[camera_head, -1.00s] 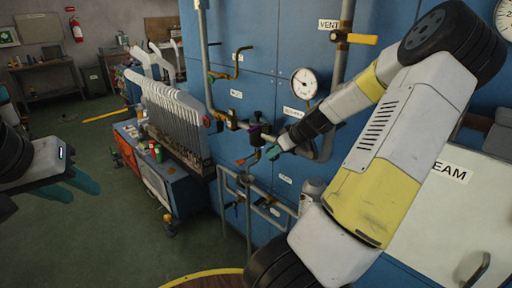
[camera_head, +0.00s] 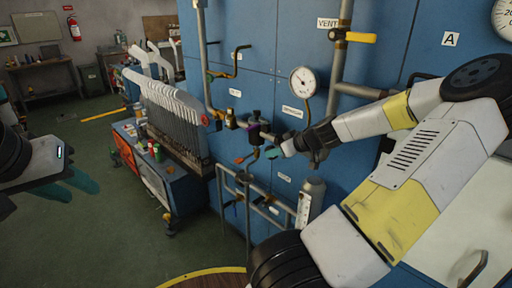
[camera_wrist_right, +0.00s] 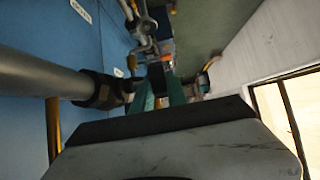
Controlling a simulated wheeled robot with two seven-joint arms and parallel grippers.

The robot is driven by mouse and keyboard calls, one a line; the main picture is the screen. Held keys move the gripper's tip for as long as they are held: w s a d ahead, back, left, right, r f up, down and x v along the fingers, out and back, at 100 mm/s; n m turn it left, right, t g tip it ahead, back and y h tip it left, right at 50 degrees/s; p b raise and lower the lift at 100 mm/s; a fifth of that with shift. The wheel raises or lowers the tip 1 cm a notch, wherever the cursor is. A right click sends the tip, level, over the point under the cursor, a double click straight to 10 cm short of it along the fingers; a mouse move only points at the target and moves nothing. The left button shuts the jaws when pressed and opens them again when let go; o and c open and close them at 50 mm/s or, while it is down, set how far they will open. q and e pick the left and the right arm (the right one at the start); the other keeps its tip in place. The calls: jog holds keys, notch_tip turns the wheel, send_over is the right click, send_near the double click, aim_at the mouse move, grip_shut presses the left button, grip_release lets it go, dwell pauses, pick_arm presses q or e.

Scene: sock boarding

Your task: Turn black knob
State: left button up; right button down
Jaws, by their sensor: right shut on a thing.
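The black knob (camera_wrist_right: 157,73) shows in the right wrist view as a dark block at the tips of my right gripper's teal fingers. My right gripper (camera_wrist_right: 160,88) is shut on it. In the head view, my right gripper (camera_head: 272,153) reaches in from the right to the pipe fittings on the blue wall, and the fingers hide much of what they hold. A black valve body with a purple band (camera_head: 258,128) sits just above and left of the fingers. My left gripper (camera_head: 74,184) is at the far left, open and empty, away from the wall.
A pressure gauge (camera_head: 302,80) and a yellow-handled vent valve (camera_head: 360,38) are on the wall above. Pipes (camera_head: 247,215) run below the fittings. A tool cart (camera_head: 165,180) with a rack stands to the left. Green floor is free between the cart and my left gripper.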

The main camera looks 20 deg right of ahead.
jog(key=c, duration=1.3)
grip_release()
jog(key=shift+s, duration=0.1)
jog(key=shift+v, duration=3.8)
jog(key=s+a+f+g+h, duration=0.1)
jog(key=s+a+f+g, duration=0.15)
jog(key=a, duration=0.55)
jog(key=s+a+f+g, duration=0.1)
jog(key=a+g, duration=0.3)
jog(key=a, duration=0.3)
jog(key=s+a+r+m+t, duration=0.1)
jog(key=s+a+r, duration=0.2)
jog(key=s+r, duration=0.1)
jog(key=s+a+r+m+t, duration=0.1)
jog(key=s+a+r, duration=0.2)
jog(key=s+r, duration=0.2)
jog(key=s+a+r+m+t, duration=0.1)
jog(key=s+a+r, duration=0.3)
jog(key=r, duration=0.4)
jog(key=shift+s+m+h, duration=0.4)
jog(key=shift+s+m, duration=0.1)
jog(key=shift+s, duration=0.1)
